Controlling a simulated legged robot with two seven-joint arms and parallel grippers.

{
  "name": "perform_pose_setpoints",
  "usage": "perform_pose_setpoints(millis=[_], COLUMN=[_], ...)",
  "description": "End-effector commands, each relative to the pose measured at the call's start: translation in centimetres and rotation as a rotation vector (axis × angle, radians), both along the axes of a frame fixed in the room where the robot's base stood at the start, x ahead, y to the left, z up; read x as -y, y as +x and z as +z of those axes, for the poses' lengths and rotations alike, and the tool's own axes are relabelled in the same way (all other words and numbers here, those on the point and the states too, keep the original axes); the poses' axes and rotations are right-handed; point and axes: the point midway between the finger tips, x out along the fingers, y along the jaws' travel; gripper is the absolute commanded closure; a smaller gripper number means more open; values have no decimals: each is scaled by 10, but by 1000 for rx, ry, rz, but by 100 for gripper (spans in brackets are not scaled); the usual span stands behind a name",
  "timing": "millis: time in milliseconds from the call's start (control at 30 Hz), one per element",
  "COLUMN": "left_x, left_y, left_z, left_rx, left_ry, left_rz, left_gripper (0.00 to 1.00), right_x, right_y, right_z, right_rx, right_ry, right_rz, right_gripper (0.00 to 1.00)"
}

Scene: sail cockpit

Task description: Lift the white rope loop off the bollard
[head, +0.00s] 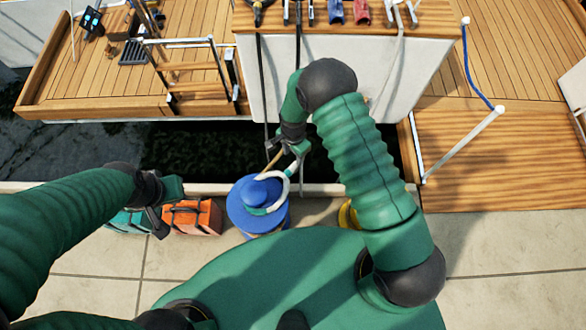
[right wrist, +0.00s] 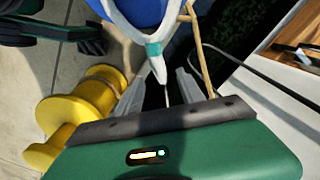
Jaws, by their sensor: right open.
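The blue bollard (head: 246,211) stands on the quay edge. The white rope loop (head: 284,183) with a teal band lies around its upper part and rises on the right side. My right gripper (head: 287,148) is just above the loop's upper end. In the right wrist view, the open jaws (right wrist: 160,78) have the loop's white end (right wrist: 157,66) between the fingers, and they do not close on it. The blue bollard (right wrist: 140,10) shows at the top there. My left gripper (head: 158,212) is to the left, by the boxes; its jaw state is unclear.
An orange box (head: 192,217) and a teal box (head: 128,221) sit left of the bollard. A yellow spool-shaped piece (right wrist: 52,112) stands on the other side. A tan rope (right wrist: 198,48) runs beside the loop. Dark water (head: 195,150) separates quay and boat.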

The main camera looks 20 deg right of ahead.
Motion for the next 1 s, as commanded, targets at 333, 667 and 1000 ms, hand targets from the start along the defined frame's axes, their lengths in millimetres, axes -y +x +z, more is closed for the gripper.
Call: perform_pose_setpoints(millis=[333, 667, 1000], left_x=[0, 0, 0], left_y=[-1, -1, -1], left_z=[-61, -69, -68], left_rx=[-2, -1, -1], left_ry=[0, 0, 0], left_rz=[0, 1, 0], left_gripper=[100, 100, 100], right_x=[0, 0, 0], right_y=[0, 0, 0], right_z=[-69, -89, -88], right_rx=[-3, -2, -2], right_ry=[-1, -2, -2], right_rz=[1, 2, 2], right_gripper=[55, 55, 66])
